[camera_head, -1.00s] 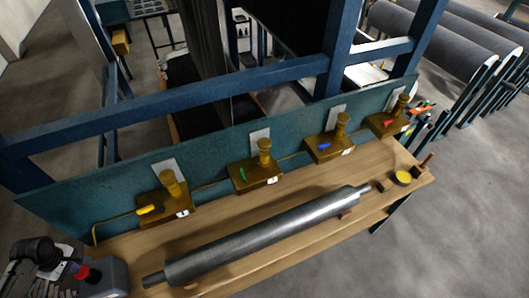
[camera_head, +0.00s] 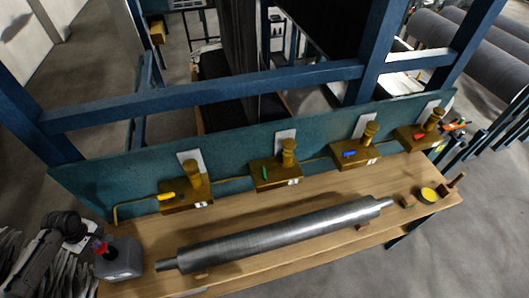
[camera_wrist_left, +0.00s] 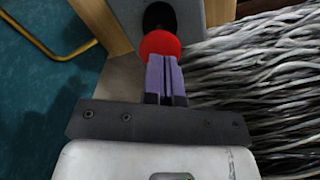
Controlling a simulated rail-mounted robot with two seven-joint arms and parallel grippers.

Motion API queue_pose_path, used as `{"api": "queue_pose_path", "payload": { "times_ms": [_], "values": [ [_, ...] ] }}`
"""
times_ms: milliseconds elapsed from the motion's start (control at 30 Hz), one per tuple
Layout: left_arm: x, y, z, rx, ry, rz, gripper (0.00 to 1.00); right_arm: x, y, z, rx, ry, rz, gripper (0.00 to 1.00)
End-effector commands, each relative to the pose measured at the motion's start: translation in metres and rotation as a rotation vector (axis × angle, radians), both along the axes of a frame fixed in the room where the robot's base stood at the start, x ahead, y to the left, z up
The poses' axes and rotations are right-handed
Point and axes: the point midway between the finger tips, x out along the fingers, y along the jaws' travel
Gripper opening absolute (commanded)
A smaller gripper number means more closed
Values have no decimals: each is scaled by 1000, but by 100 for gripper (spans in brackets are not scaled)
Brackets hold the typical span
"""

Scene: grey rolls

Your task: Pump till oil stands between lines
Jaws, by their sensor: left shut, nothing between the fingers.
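My right gripper is out of view.
A long steel roller (camera_head: 280,235) lies across the wooden bench (camera_head: 245,273). A yellow-topped tin (camera_head: 428,194) and small wooden blocks (camera_head: 407,201) sit at the bench's right end. Blue frame beams (camera_head: 210,95) cross behind the panel. A brass pipe (camera_head: 135,204) runs along it.

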Motion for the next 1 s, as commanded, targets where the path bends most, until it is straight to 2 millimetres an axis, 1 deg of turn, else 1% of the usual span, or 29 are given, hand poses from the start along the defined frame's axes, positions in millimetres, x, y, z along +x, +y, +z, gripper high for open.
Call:
{"api": "queue_pose_path", "payload": {
  "times_ms": [1000],
  "values": [
    [0,0,-41,0,0,1,0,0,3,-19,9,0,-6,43]
  ]
}}
